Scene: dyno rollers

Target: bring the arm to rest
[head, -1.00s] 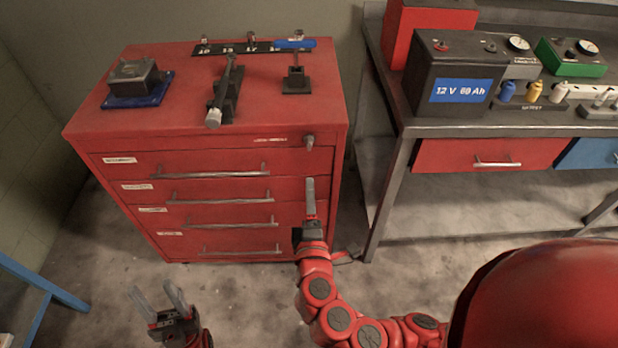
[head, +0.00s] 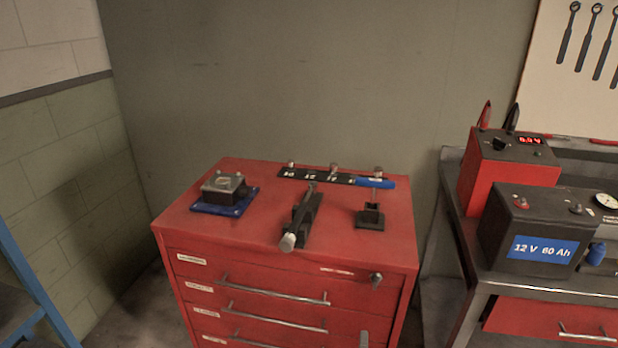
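Only a grey fingertip of my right gripper (head: 364,339) shows, at the bottom edge of the head view in front of the red drawer cabinet (head: 215,252). The rest of that gripper and its arm is out of the picture, so I cannot tell whether it is open or shut. My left gripper and its arm are not in view.
On the cabinet stand a grey device on a blue plate (head: 226,194), a black tool with a silver end (head: 300,218), a black stand (head: 370,216) and a socket rail with a blue-handled tool (head: 375,183). A workbench (head: 462,255) with a black battery (head: 535,238) and a red unit (head: 505,172) is at right.

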